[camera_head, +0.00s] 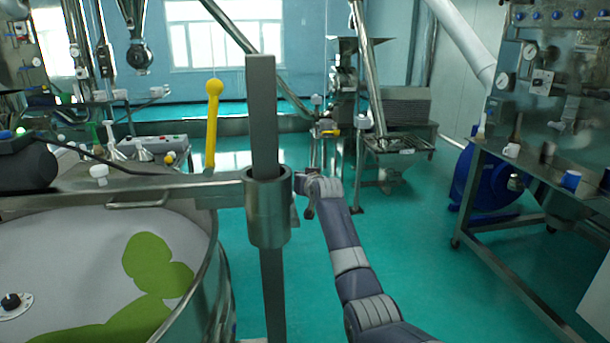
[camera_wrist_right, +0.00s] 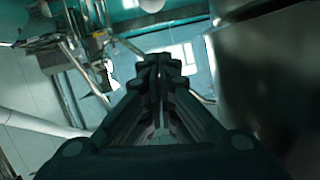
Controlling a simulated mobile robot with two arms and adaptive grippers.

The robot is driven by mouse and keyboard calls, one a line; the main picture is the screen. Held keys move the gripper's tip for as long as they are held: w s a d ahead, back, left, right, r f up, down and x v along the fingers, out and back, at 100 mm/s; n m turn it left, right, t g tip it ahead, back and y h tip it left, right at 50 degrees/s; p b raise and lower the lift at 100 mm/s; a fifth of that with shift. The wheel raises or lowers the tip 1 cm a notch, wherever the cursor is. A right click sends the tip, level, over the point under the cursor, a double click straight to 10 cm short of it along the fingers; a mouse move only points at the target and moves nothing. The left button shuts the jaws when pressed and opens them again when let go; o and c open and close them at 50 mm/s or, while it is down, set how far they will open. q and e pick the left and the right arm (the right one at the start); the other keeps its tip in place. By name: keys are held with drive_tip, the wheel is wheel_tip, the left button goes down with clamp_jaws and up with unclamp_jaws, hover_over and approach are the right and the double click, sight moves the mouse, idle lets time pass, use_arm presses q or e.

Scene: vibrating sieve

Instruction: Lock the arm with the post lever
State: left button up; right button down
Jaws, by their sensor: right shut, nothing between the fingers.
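A grey metal post (camera_head: 262,110) stands upright in the middle of the head view. A steel collar (camera_head: 268,212) surrounds it and joins a horizontal metal arm (camera_head: 170,192) that reaches left over the sieve drum. A yellow lever (camera_head: 212,125) with a round knob points upward at the arm, left of the post; its base is partly hidden. My right gripper (camera_head: 306,192) is just right of the collar, partly hidden; contact cannot be told. In the wrist view its fingers (camera_wrist_right: 160,75) are together and hold nothing. My left gripper is not in view.
The round sieve drum (camera_head: 215,290) with green material inside fills the lower left. A steel bench (camera_head: 520,170) with cups stands at the right, with a blue machine behind it. A dark metal surface (camera_wrist_right: 275,75) is close on the wrist view's right. Green floor (camera_head: 420,260) is clear between.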

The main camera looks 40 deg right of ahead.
drive_tip(key=shift+s+a+r+b, duration=0.25)
drive_tip(key=shift+s+r, duration=0.4)
drive_tip(key=shift+s, duration=0.05)
drive_tip(key=shift+s+a+r+b, duration=0.2)
drive_tip(key=shift+s+a+r, duration=0.05)
drive_tip(key=shift+s+r, duration=0.45)
drive_tip(key=shift+s+a+r+b, duration=0.25)
drive_tip(key=shift+s+r, duration=0.4)
drive_tip(key=shift+s, duration=0.05)
drive_tip(key=shift+f, duration=0.1)
